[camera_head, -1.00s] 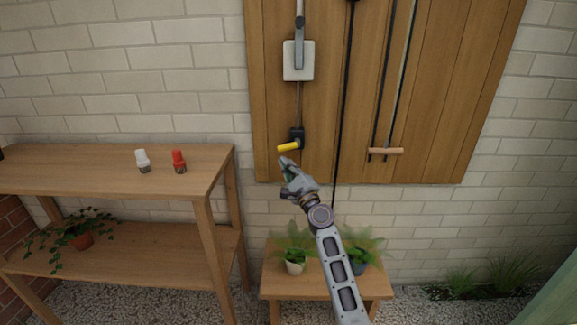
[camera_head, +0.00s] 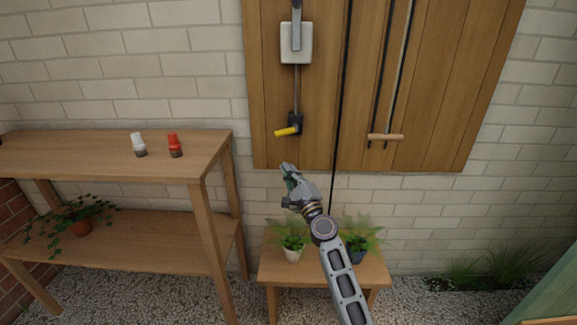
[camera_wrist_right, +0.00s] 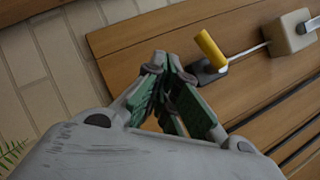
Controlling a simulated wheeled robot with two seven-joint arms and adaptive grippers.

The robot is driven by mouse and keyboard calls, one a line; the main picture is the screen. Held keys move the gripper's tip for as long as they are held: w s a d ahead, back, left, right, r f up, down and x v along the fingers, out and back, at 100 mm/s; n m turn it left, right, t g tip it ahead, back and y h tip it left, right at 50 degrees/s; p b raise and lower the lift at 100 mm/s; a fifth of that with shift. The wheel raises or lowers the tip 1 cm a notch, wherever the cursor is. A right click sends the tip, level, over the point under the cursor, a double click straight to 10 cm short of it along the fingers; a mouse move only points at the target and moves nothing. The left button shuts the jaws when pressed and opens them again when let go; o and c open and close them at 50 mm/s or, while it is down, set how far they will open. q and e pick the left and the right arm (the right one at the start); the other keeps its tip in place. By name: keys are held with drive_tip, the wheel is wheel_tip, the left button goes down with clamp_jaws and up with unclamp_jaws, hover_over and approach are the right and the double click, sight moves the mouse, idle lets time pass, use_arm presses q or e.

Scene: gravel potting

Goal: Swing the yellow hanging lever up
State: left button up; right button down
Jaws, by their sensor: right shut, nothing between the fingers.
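The yellow lever (camera_head: 287,132) sticks out to the left from a small black mount (camera_head: 296,122) low on the wooden wall panel. It tilts slightly down toward its free end. My right gripper (camera_head: 286,168) is just below the lever, apart from it, with its fingers pointing up. In the right wrist view the fingers (camera_wrist_right: 166,58) are shut tip to tip with nothing between them. The yellow lever (camera_wrist_right: 210,49) shows there beyond the tips, to the right. My left gripper is not in view.
A grey box with a switch (camera_head: 296,42) sits above the lever, joined by a thin rod. A wooden-handled hanger (camera_head: 385,137) is to the right. A wooden shelf (camera_head: 110,170) stands left, and a low bench (camera_head: 325,272) with potted plants stands below.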

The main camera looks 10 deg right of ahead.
drive_tip(key=s+f, duration=0.1)
drive_tip(key=s, duration=0.2)
drive_tip(key=s+f+b, duration=0.1)
drive_tip(key=shift+s+a+f, duration=0.15)
drive_tip(key=shift+a+f, duration=0.05)
drive_tip(key=shift+f, duration=0.1)
idle(0.4)
